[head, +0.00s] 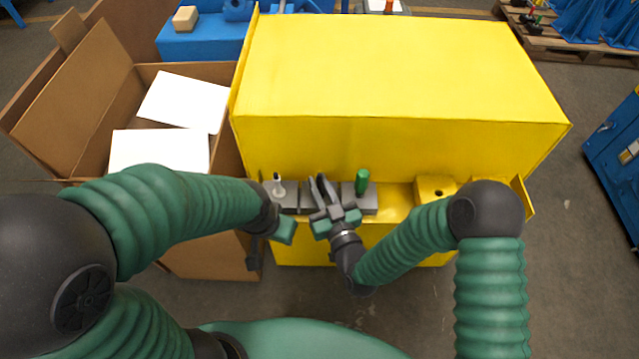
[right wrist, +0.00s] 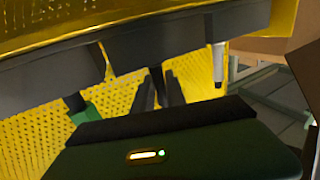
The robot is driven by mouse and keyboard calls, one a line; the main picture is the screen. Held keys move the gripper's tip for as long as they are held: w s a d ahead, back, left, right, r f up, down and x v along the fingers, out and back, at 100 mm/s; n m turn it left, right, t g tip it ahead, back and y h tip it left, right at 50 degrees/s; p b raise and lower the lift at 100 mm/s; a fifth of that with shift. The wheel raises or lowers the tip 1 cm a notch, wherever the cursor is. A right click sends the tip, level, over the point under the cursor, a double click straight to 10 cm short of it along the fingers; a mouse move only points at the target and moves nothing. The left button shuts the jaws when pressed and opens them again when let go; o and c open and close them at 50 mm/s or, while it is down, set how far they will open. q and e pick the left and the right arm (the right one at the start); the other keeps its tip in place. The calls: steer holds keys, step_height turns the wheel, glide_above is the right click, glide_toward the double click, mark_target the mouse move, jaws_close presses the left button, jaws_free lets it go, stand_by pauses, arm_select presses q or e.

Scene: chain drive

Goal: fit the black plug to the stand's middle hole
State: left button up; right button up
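The grey stand (head: 371,203) sits on the yellow ledge, with a white plug (head: 278,186) upright at its left and a green plug (head: 362,181) upright at its right. My right gripper (head: 319,183) is over the middle of the stand, between these two plugs. In the right wrist view, its dark fingers (right wrist: 160,92) reach to the stand, with the green plug (right wrist: 84,113) left and the white plug (right wrist: 217,66) right. I cannot make out the black plug for sure; a dark strip shows between the fingers. My left gripper (head: 284,231) is low in front of the stand's left end; its fingers are hidden.
A large yellow box (head: 400,70) rises behind the ledge. A yellow block with a hole (head: 436,190) sits to the right. An open cardboard box (head: 85,85) with white sheets (head: 160,150) stands at the left, close to my left arm.

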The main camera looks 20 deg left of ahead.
steer(key=o, duration=0.5)
steer(key=v, duration=1.2)
steer(key=shift+f, duration=0.1)
